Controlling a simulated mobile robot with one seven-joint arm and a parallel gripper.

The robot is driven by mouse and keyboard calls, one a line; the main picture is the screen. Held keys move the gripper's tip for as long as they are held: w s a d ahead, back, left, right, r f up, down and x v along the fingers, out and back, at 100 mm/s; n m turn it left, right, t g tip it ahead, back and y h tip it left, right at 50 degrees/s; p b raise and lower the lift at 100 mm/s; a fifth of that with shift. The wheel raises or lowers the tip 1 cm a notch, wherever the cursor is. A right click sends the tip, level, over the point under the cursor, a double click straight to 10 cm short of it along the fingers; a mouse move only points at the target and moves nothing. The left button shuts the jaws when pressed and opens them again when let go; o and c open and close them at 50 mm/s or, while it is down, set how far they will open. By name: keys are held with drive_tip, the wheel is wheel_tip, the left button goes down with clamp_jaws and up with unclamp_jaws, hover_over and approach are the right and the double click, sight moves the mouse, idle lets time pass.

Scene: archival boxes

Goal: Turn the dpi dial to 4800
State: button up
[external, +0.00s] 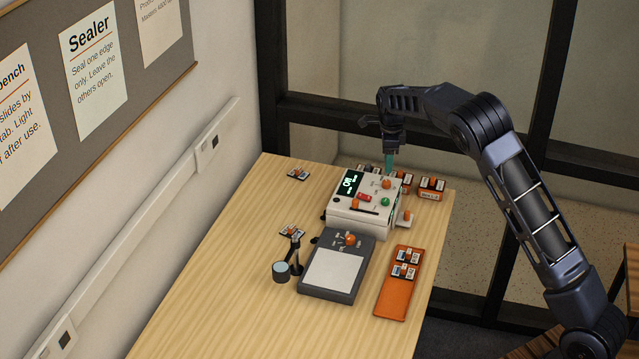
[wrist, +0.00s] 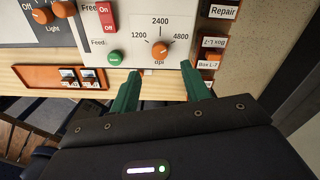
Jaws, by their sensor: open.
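The dpi dial (wrist: 160,50) is an orange knob on the white scanner's panel, with 1200 at its left, 2400 above and 4800 at its right. The dial also shows in the external view (external: 387,184), on top of the white scanner (external: 345,216). My gripper (wrist: 160,72) is open, its two green fingers apart on either side of the dial's lower edge in the wrist view. In the external view my gripper (external: 389,162) points down above the scanner's far edge. Nothing is between the fingers.
Beside the dial are a red On/Off switch (wrist: 106,17) and a green button (wrist: 114,57). Labelled orange boxes (external: 430,190) stand close at the scanner's back right. A grey light pad (external: 334,270), a loupe stand (external: 281,271) and an orange tray (external: 392,303) lie nearer. The table's left is mostly clear.

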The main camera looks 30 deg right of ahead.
wheel_tip(320, 180, up, 4)
drive_tip(key=shift+f, duration=0.25)
drive_tip(key=s+d+r+n+t+y, duration=0.15)
drive_tip(key=s+r+n, duration=0.45)
drive_tip(key=s+r, duration=0.7)
drive_tip(key=s+d+r+n+t, duration=0.1)
drive_tip(key=s+d+r+n, duration=0.2)
drive_tip(key=s+r+n, duration=0.95)
drive_tip(key=s+f+n+t, duration=0.1)
drive_tip(key=s+f+n, duration=0.1)
drive_tip(key=s, duration=1.5)
drive_tip(key=s+a+f+n+t+h, duration=0.1)
drive_tip(key=s+f+n, duration=0.2)
drive_tip(key=s, duration=1.5)
drive_tip(key=shift+s+a+f, duration=0.15)
drive_tip(key=shift+a+f, duration=0.15)
drive_tip(key=shift+f, duration=0.3)
